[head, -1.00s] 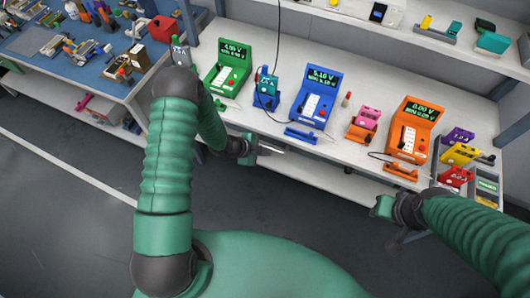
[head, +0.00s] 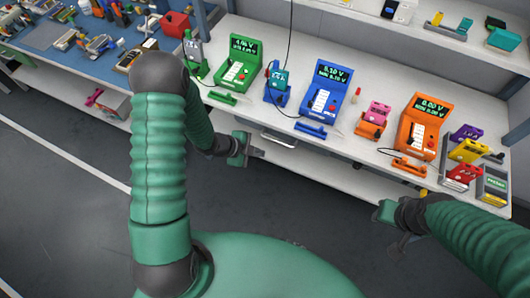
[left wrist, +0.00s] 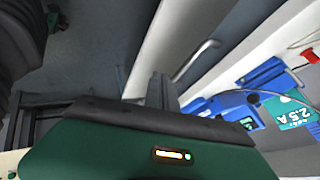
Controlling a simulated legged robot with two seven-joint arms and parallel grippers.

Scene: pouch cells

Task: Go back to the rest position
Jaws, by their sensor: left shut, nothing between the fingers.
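My left gripper (head: 257,153) hangs in front of the workbench (head: 258,45), near its front edge, with its fingers together and nothing between them. In the left wrist view its closed fingers (left wrist: 160,88) show above the dark floor, near a pale bar-like handle. My right gripper (head: 388,212) is low in front of the bench at the right. Its fingers are too unclear to tell open from shut.
A green device (head: 238,72), a blue device (head: 322,92) and an orange device (head: 418,125) with displays stand on the bench. Coloured pieces lie between them. A blue-topped table (head: 50,40) with tools is at left. Grey floor is clear below.

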